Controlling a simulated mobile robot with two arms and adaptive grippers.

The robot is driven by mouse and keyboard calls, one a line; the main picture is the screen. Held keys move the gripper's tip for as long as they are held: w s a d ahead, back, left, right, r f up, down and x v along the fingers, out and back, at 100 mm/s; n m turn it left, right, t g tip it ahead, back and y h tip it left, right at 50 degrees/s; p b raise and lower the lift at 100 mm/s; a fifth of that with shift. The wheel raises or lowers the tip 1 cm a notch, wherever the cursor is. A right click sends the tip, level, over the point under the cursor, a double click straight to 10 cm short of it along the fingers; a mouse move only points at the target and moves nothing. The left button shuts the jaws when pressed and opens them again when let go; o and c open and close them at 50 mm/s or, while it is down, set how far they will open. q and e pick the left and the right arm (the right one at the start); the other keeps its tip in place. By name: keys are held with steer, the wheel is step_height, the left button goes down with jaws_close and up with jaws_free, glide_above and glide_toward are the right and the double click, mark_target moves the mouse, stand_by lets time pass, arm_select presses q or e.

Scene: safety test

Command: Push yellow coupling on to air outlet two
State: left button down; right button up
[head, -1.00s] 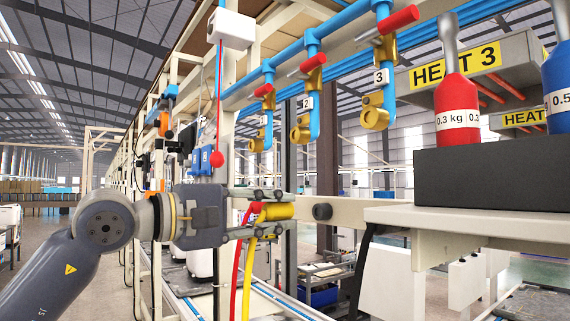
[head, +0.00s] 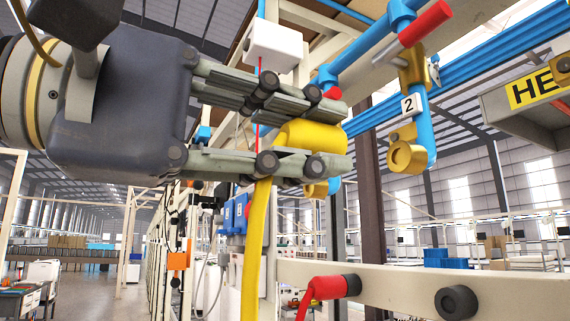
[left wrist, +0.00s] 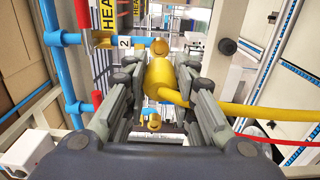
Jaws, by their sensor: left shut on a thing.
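My left gripper (head: 338,138) is shut on the yellow coupling (head: 308,134), with a finger above and one below it. The yellow hose (head: 257,245) hangs down from the coupling. Air outlet two (head: 405,157) is a brass fitting on a blue pipe with a "2" label (head: 411,104). It is right of and slightly lower than the coupling in the head view, with a gap between. In the left wrist view the coupling (left wrist: 160,78) sits between the fingers, and outlet two (left wrist: 159,47) shows just above it. My right gripper is not in view.
Another brass outlet (head: 318,189) is partly hidden behind my left fingers. A red coupling (head: 328,288) with its hose sits at the beige beam (head: 395,292) below, beside an empty black socket (head: 456,302). A red valve handle (head: 425,23) juts out above outlet two.

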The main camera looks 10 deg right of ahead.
mark_target(341, 146)
arm_select(q)
steer(key=shift+s+r, duration=0.1)
steer(key=shift+s, duration=0.2)
steer(key=shift+w+d, duration=0.1)
steer(key=shift+x, duration=1)
steer(key=shift+p+x, duration=0.3)
steer(key=shift+x, duration=1.55)
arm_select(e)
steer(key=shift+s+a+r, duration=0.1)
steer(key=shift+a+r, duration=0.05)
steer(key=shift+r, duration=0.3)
arm_select(q)
steer(key=shift+w, duration=0.1)
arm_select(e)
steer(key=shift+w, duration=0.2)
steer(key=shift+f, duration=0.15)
arm_select(q)
steer(key=shift+w+d, duration=0.2)
steer(key=shift+d, duration=0.3)
